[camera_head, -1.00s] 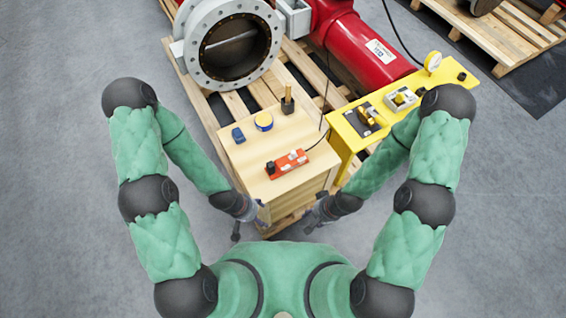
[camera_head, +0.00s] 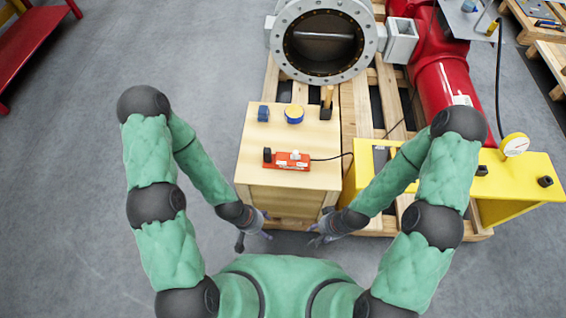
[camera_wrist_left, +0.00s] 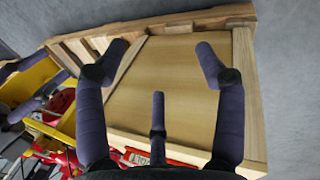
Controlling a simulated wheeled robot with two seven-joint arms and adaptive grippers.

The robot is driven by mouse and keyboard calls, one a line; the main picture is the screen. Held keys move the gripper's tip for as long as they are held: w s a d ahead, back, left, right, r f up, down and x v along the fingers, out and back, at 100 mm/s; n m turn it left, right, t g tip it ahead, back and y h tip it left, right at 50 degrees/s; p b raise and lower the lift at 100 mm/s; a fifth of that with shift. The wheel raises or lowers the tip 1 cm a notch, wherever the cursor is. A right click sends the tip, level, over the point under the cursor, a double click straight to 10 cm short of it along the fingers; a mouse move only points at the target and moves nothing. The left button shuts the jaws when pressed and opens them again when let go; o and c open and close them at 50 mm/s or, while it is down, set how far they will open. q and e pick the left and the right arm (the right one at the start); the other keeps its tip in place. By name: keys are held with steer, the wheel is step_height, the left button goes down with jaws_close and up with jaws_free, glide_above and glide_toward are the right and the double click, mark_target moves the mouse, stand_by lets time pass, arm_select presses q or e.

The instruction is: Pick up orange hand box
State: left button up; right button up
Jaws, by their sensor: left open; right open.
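The orange hand box (camera_head: 287,160) lies on top of the wooden crate (camera_head: 305,184) in the head view, with a black cable leaving its right end. A small part of red-orange shows at the bottom of the left wrist view, but I cannot tell if it is the box. My left gripper (camera_head: 256,232) is open and empty, in front of the crate and below its top. In the left wrist view its fingers (camera_wrist_left: 160,75) are spread before the crate's wooden side. My right gripper (camera_head: 318,236) is open in front of the crate, right of the left one.
A blue block (camera_head: 263,113), a blue-yellow round item (camera_head: 294,114) and an upright wooden-handled tool (camera_head: 327,102) stand behind the box on the crate. A yellow stand (camera_head: 512,185) with a gauge is at right. A large flanged valve (camera_head: 325,45) stands behind. Grey floor is free at left.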

arm_select(q)
steer(key=o, duration=0.6)
steer(key=shift+w+a, duration=0.1)
steer(key=shift+w, duration=0.2)
steer(key=m+y, duration=0.2)
steer(key=m, duration=1.9)
glide_toward(287, 162)
steer(key=shift+w+d+f, duration=0.1)
steer(key=shift+d+f, duration=0.15)
steer(key=shift+f, duration=1.4)
steer(key=shift+w+d+f, duration=0.1)
steer(key=shift+d+f, duration=0.2)
steer(key=shift+f, duration=1.4)
steer(key=shift+w+d+f, duration=0.1)
steer(key=shift+d+f, duration=0.15)
steer(key=shift+f, duration=1.4)
